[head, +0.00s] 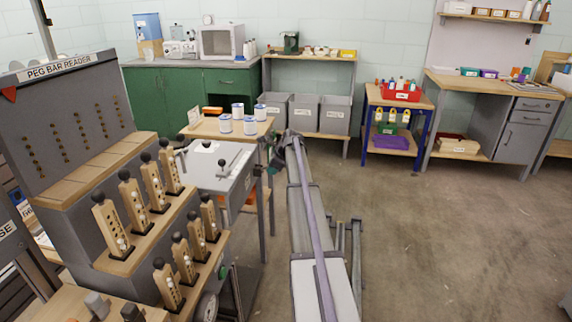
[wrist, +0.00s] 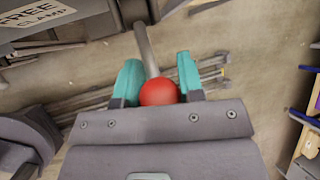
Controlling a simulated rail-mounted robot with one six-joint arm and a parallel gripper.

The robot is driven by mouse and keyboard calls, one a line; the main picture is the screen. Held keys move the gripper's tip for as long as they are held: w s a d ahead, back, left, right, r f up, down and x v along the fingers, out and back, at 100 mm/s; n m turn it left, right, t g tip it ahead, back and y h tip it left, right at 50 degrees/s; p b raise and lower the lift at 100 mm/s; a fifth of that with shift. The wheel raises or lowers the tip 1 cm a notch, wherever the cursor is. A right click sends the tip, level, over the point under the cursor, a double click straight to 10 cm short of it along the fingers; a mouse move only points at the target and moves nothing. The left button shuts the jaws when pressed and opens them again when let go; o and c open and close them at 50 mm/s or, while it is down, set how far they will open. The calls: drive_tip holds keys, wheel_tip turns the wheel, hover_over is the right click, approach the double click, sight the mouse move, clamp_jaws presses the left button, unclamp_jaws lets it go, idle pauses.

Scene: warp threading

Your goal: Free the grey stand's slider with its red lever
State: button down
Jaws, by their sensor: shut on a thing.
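In the wrist view, my gripper (wrist: 158,78) has its two teal fingers on either side of the red ball knob (wrist: 159,92), shut on it. The knob sits on a grey lever rod (wrist: 146,47) that runs up to a dark grey body (wrist: 90,22), part of the grey stand. I cannot make out the slider. In the head view my arm reaches away to the side of a grey-white box; the red knob cannot be made out there.
The peg bar reader (head: 70,110) with several wooden peg bars stands at the left. A grey box with a white top (head: 222,160) and a wooden table with several spools (head: 225,124) lie left of my arm. The floor (head: 430,230) at the right is clear.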

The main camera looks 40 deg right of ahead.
idle(0.4)
drive_tip(key=c, duration=0.8)
unclamp_jaws()
drive_tip(key=shift+o, duration=0.2)
drive_tip(key=shift+r, duration=0.1)
drive_tip(key=a+p+v, duration=0.1)
drive_tip(key=p+v, duration=0.8)
drive_tip(key=v, duration=0.1)
drive_tip(key=shift+s+d+r, duration=0.15)
drive_tip(key=shift+d+r, duration=0.15)
drive_tip(key=shift+d, duration=0.15)
